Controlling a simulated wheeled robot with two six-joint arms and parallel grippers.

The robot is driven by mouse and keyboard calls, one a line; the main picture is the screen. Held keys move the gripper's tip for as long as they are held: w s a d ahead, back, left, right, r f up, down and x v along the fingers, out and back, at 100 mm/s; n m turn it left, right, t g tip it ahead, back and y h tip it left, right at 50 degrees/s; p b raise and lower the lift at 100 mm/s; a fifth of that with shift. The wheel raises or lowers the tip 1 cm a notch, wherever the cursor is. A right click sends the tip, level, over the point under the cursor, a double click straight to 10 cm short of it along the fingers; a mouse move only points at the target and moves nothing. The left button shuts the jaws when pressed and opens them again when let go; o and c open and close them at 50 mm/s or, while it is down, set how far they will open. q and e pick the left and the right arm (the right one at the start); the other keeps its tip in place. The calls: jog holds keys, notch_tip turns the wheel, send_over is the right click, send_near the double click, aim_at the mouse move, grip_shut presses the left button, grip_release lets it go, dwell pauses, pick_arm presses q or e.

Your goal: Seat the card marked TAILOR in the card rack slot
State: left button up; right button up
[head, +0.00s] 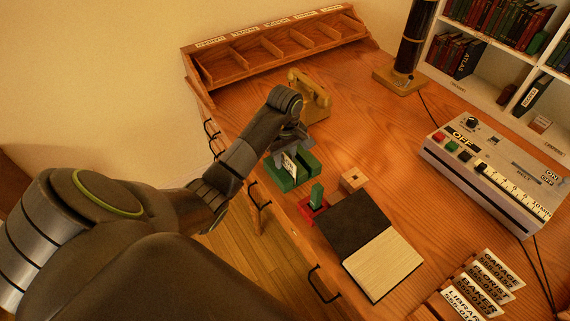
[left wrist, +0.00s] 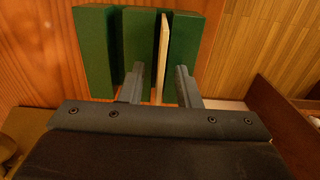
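The green card rack (head: 282,177) stands near the desk's left edge; in the left wrist view its green walls (left wrist: 97,50) show with gaps between them. A pale card (head: 289,166) stands upright at the rack; in the left wrist view the card (left wrist: 163,45) is edge-on in the gap between the middle and right walls. Its lettering is not readable. My left gripper (head: 290,142) is over the rack. Its fingers (left wrist: 160,75) are spread on either side of the card with visible space at both sides. How deep the card sits is not clear. My right gripper is not in view.
A tan telephone (head: 311,97) stands behind the rack. A red holder with a green piece (head: 316,196), a wooden block (head: 353,180) and an open book (head: 370,240) lie in front. Cards including GARAGE (head: 498,268) are at the lower right. A grey machine (head: 490,175) stands right.

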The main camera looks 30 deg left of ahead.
pick_arm(q)
jog(key=shift+c, duration=0.4)
grip_shut()
jog(key=shift+r, duration=0.5)
notch_tip(320, 180, up, 8)
jog(key=p, duration=0.7)
jog(key=shift+r, duration=0.25)
jog(key=shift+f+b, duration=0.25)
jog(key=shift+b, duration=0.05)
jog(key=shift+r, duration=0.1)
